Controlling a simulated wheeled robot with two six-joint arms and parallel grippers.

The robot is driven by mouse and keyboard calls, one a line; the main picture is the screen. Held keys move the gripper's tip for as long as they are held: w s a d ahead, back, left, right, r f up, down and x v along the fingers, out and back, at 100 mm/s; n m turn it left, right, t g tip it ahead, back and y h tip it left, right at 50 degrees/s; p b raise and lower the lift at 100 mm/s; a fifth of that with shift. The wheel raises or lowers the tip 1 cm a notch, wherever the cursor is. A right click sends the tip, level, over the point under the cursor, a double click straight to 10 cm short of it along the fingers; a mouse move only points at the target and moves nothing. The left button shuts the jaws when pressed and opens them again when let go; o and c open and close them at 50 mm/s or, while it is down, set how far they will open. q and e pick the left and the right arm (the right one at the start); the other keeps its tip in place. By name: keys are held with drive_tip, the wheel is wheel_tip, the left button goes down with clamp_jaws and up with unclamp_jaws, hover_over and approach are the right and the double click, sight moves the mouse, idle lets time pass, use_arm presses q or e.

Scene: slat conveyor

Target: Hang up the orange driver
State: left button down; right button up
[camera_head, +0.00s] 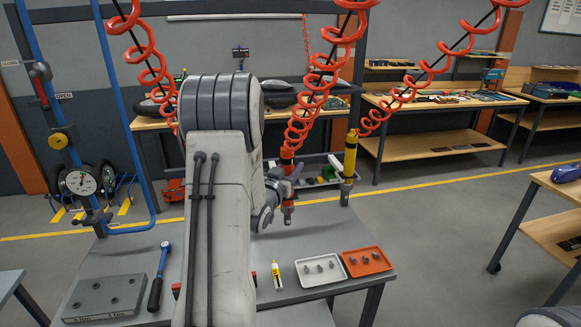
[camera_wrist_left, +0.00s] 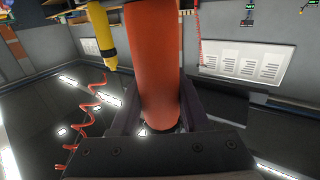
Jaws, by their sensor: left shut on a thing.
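The orange driver (camera_head: 288,207) is upright above the grey workbench, below the end of a red coiled hose. My left gripper (camera_head: 289,182) is shut on its body. In the left wrist view the orange driver (camera_wrist_left: 156,65) fills the gap between the two dark fingers. A yellow driver (camera_head: 350,157) hangs upright to the right on its own coiled hose, apart from my gripper; it also shows in the left wrist view (camera_wrist_left: 102,34). My left arm covers the middle of the bench. My right gripper is not in view.
On the workbench (camera_head: 240,283) are a white tray (camera_head: 320,281) and an orange tray (camera_head: 384,263) with small parts, a yellow-and-white tube (camera_head: 277,276), a blue-black wrench (camera_head: 159,277) and a grey block (camera_head: 105,298). A blue pipe with a gauge (camera_head: 81,182) stands left.

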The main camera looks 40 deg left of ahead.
use_arm(q)
drive_tip(key=w+a+f, duration=0.1)
drive_tip(key=w+a, duration=0.6)
drive_tip(key=a, duration=0.2)
drive_tip(key=shift+w+f, duration=0.15)
drive_tip(key=shift+w, duration=0.2)
idle(0.3)
drive_tip(key=shift+s+b, duration=0.15)
drive_tip(key=shift+b, duration=0.25)
idle(0.6)
drive_tip(key=shift+f+b, duration=0.7)
drive_tip(key=shift+b, duration=0.3)
idle(1.1)
